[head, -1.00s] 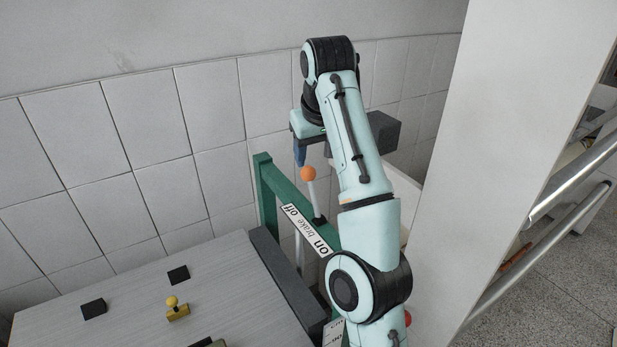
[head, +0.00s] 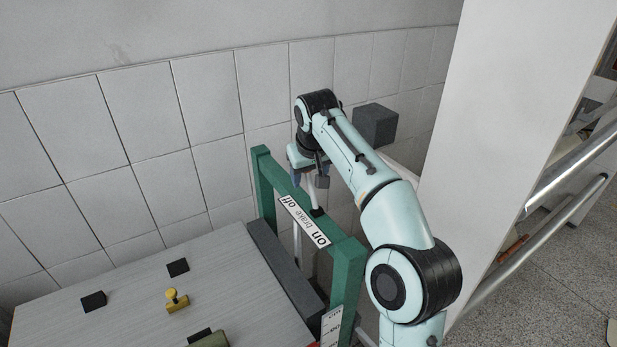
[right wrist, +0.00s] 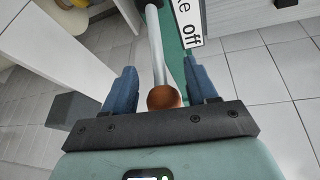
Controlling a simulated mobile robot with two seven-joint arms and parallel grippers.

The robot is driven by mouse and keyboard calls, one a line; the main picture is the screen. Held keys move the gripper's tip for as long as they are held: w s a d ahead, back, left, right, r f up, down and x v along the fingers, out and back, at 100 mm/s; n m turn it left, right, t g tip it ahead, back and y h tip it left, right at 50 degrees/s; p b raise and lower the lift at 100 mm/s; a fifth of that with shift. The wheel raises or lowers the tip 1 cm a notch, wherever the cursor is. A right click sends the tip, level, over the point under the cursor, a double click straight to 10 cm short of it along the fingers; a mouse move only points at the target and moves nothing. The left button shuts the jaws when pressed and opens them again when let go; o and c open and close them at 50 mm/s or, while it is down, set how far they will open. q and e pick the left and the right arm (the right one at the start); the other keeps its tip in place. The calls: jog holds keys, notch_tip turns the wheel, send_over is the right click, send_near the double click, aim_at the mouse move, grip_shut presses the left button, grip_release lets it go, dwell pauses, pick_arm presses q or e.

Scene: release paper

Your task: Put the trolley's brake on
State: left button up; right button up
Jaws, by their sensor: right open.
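The brake lever (head: 311,192) is a pale rod rising from a black pivot on the green trolley frame (head: 347,262). A label reading "on brake off" (head: 303,222) lies along the frame, with "off" at the far left end and "on" at the near right end. My right gripper (head: 309,182) is at the lever's top and hides its knob in the head view. In the right wrist view the orange-brown knob (right wrist: 164,97) sits between the blue fingers of the open gripper (right wrist: 160,78), with gaps on both sides. My left gripper is not in view.
A grey tabletop (head: 130,300) at lower left carries a yellow-knobbed stamp (head: 176,301) and several dark blocks. A tiled wall (head: 150,200) stands behind the frame. A dark grey box (head: 375,125) is behind my arm. A tall white panel (head: 500,110) stands to the right.

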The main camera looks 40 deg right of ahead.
jog(key=shift+x, duration=0.75)
grip_shut()
jog(key=shift+s+r, duration=0.1)
jog(key=shift+s, duration=0.05)
